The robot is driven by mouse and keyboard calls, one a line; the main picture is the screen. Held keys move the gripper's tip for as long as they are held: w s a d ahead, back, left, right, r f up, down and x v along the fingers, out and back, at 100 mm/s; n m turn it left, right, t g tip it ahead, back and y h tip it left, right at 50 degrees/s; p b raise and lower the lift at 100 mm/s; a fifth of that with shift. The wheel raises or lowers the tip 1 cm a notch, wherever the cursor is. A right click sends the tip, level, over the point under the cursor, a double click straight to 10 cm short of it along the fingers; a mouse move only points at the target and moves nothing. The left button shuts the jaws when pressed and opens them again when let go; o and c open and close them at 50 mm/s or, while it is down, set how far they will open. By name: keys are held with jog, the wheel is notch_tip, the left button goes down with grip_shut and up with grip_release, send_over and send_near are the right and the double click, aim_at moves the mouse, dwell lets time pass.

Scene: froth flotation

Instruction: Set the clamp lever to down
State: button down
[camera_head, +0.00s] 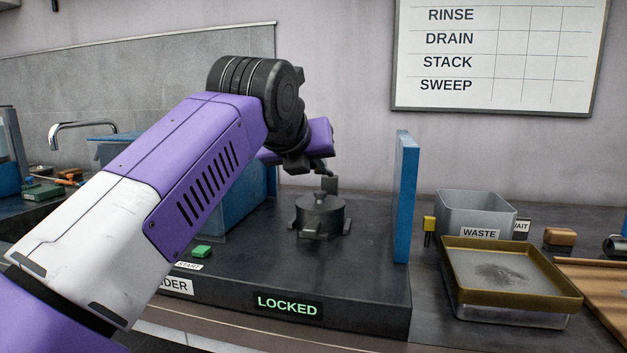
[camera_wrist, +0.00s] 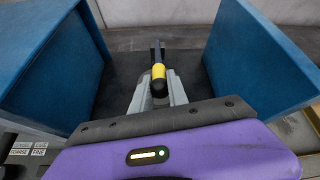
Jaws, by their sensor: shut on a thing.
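The clamp lever (camera_wrist: 158,72), a dark bar with a yellow band, lies between the grey fingers of my gripper (camera_wrist: 158,88) in the wrist view. My gripper is shut on it. In the head view my arm reaches over a dark bench unit, and its wrist is above a round dark pot (camera_head: 320,216) on a footed base. The lever is hard to make out there, so I cannot tell its exact angle. A panel reading LOCKED (camera_head: 287,306) is lit green on the unit's front.
Blue side walls (camera_head: 406,195) flank the pot, and both show in the wrist view. A green button (camera_head: 201,252) with a START label sits at the front left. To the right are a grey WASTE bin (camera_head: 475,212) and a brass-rimmed tray (camera_head: 510,310). A whiteboard hangs behind.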

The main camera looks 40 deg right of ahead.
jog(key=shift+t+h, duration=0.6)
jog(key=shift+h, duration=0.3)
jog(key=f+b, duration=0.1)
jog(key=b, duration=0.1)
jog(key=f+b, duration=0.3)
jog(key=b, duration=0.1)
jog(key=shift+s+a+f, duration=0.25)
jog(key=shift+a+f, duration=0.05)
jog(key=shift+a, duration=0.1)
notch_tip(320, 180, down, 2)
jog(key=b, duration=0.2)
jog(key=t+h+b, duration=0.1)
jog(key=b, duration=0.2)
jog(key=shift+f+h, duration=0.2)
jog(key=shift+h, duration=0.1)
jog(key=shift+f+b, duration=0.1)
jog(key=shift+b, duration=0.25)
jog(key=c, duration=1.4)
grip_release()
jog(key=shift+o, duration=0.5)
jog(key=shift+s+a+r, duration=0.15)
jog(key=shift+a+r, duration=0.05)
jog(key=p+v, duration=0.2)
jog(key=v, duration=0.5)
jog(key=shift+s+a, duration=0.15)
jog(key=shift+s, duration=0.05)
